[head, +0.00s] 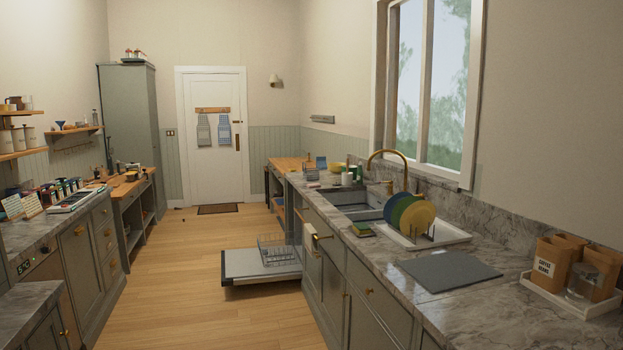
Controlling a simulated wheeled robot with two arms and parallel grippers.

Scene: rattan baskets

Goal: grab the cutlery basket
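A grey wire basket or rack (276,250) sits over the lowered dishwasher door (243,266), low on the right side of the aisle. It is small in view, and I cannot tell whether it is the cutlery basket or a dish rack, or whether it holds anything. Neither of my grippers is in view.
A marble counter (375,262) runs along the right, with a sink (352,205), coloured plates (413,215) in a rack and a grey mat (448,272). Cabinets (80,258) line the left.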

